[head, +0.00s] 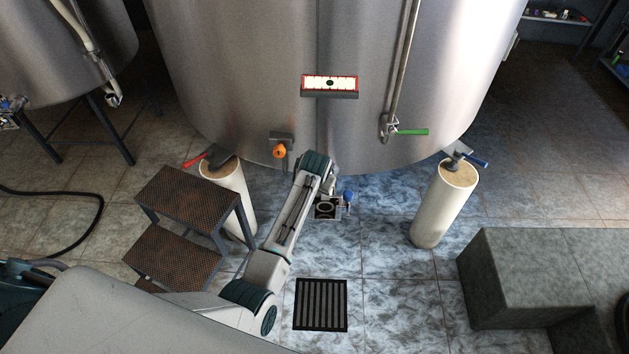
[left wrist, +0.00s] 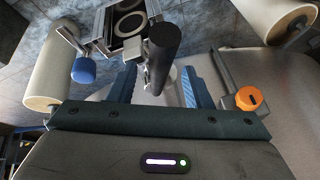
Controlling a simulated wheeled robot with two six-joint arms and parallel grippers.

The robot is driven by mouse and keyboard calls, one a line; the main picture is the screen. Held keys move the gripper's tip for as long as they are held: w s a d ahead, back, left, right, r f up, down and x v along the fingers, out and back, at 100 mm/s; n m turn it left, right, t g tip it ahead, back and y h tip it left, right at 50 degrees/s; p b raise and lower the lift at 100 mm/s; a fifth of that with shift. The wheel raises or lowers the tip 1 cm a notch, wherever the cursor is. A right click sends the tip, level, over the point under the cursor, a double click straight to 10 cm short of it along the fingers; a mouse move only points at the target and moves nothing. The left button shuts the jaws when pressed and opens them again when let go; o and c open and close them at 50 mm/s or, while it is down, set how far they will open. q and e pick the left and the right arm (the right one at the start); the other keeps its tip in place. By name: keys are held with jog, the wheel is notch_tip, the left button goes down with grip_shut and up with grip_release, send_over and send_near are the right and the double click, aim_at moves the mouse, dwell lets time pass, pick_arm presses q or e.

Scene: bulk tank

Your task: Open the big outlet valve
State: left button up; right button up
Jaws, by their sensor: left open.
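The big steel tank (head: 250,60) fills the upper middle of the head view. Low under its front is a square outlet fitting (head: 325,208) with round openings, also at the top of the left wrist view (left wrist: 127,22). A thick black valve handle (left wrist: 164,45) stands beside it, its metal stem running down between my fingers. My left gripper (left wrist: 158,88) is open, a blue finger on each side of the stem, with gaps visible. In the head view my left arm reaches to the tank's bottom edge; its wrist (head: 318,165) hides the handle. My right gripper is not in view.
A blue knob (head: 348,196) is beside the outlet, an orange knob (head: 279,151) left of my wrist. Red (head: 195,160), green (head: 412,132) and blue (head: 474,160) levers are nearby. Steps (head: 180,200), two pillars, a floor drain (head: 320,304) and a grey block (head: 530,265) stand around.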

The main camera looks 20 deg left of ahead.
pick_arm(q)
jog(key=b+v, duration=0.1)
jog(key=v, duration=0.8)
jog(key=shift+r, duration=0.35)
jog(key=shift+s, duration=0.15)
